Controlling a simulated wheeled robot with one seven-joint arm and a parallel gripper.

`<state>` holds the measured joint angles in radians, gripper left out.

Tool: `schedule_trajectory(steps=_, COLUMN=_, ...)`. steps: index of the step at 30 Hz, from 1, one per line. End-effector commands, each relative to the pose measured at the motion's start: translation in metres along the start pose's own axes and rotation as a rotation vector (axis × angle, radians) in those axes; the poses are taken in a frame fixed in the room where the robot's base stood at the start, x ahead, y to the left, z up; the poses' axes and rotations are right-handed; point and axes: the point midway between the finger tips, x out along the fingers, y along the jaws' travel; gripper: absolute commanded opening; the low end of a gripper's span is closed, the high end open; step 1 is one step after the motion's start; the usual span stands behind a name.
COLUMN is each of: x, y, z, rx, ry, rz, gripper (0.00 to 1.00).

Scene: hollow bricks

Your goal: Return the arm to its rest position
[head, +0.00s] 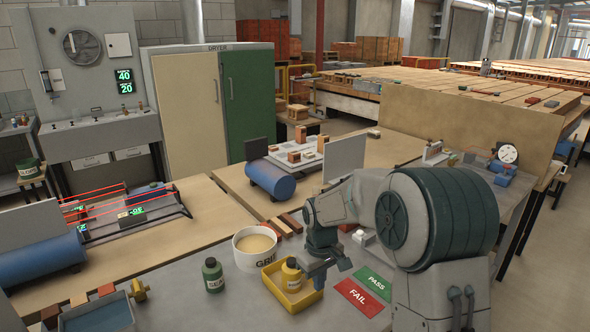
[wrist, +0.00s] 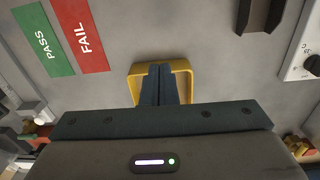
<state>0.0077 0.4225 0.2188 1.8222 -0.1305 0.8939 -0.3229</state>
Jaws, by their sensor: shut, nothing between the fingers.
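My arm (head: 335,205) reaches over the grey bench on the right in the head view, bent down at the wrist. My gripper (head: 318,281) points down beside the yellow tray (head: 285,303), near its right side. In the wrist view my gripper's fingers (wrist: 158,70) are together with nothing between them. They overlap the yellow tray (wrist: 187,75) there and hide part of it. I cannot tell how high the fingertips are above the tray.
A white tub (head: 255,249) and a green bottle (head: 212,275) stand to the left. The green PASS (head: 373,279) and red FAIL (head: 358,297) plates lie right of the tray. A blue cylinder (head: 270,180) lies farther back.

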Motion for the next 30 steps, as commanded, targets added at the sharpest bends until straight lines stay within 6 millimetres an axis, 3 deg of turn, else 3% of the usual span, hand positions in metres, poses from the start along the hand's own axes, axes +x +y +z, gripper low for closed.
schedule_trajectory(steps=6, x=-0.054, y=-0.007, z=0.052, rx=0.116, ry=0.046, rz=0.054, gripper=0.0)
schedule_trajectory(steps=15, x=-0.104, y=-0.027, z=0.134, rx=0.3, ry=0.124, rz=0.097, gripper=0.0)
schedule_trajectory(steps=24, x=-0.121, y=-0.056, z=0.213, rx=0.483, ry=0.22, rz=0.098, gripper=0.0)
schedule_trajectory(steps=30, x=-0.119, y=-0.072, z=0.245, rx=0.563, ry=0.267, rz=0.084, gripper=0.0)
